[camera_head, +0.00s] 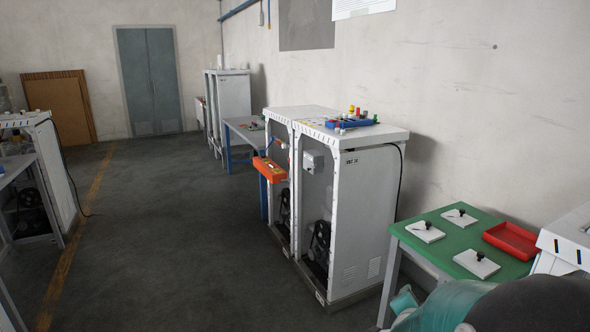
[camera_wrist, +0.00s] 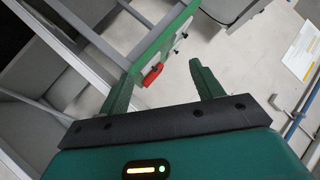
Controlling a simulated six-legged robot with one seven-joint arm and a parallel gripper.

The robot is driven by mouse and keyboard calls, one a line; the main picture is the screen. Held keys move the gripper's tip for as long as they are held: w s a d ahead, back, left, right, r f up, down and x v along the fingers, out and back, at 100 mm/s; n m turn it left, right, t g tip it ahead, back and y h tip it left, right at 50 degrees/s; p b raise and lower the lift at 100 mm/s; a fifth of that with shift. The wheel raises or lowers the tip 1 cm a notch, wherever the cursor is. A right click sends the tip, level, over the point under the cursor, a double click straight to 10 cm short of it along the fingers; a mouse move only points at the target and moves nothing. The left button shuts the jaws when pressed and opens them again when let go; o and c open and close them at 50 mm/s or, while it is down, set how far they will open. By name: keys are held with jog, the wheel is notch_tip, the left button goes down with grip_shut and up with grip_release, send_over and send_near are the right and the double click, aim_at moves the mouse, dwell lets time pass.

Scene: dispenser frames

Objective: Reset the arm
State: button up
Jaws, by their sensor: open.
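My gripper (camera_wrist: 160,85) shows in the wrist view with its two green fingers spread apart and nothing between them. Past the fingertips, the green-topped table (camera_wrist: 160,43) and its red tray (camera_wrist: 152,74) appear at a steep tilt. In the head view, my teal and dark arm parts (camera_head: 450,305) fill the bottom right corner, and the fingers cannot be made out there.
The green table (camera_head: 440,240) on the right bears white plates with black knobs (camera_head: 477,264) and a red tray (camera_head: 511,241). White dispenser cabinets (camera_head: 365,210) stand by the wall, with an orange bin (camera_head: 269,169) at their front. The dark floor (camera_head: 170,230) at the middle left is clear.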

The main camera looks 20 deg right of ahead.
jog(key=a+r+n+y, duration=0.3)
jog(key=a+n+y, duration=0.15)
jog(key=a, duration=0.45)
jog(key=a+r+n+y, duration=0.3)
jog(key=a+n, duration=0.2)
jog(key=a, duration=0.4)
jog(key=s+a+r+n+g+y, duration=0.2)
jog(key=s+a+r+n+g, duration=0.1)
jog(key=s+a+n, duration=0.5)
jog(key=s+a+r, duration=0.1)
jog(key=s+a, duration=0.2)
jog(key=s, duration=0.2)
jog(key=shift+s+r+g, duration=0.15)
jog(key=shift+s+g, duration=0.2)
jog(key=shift+g, duration=0.05)
jog(key=shift+c, duration=0.3)
jog(key=c, duration=0.6)
jog(key=shift+d, duration=0.2)
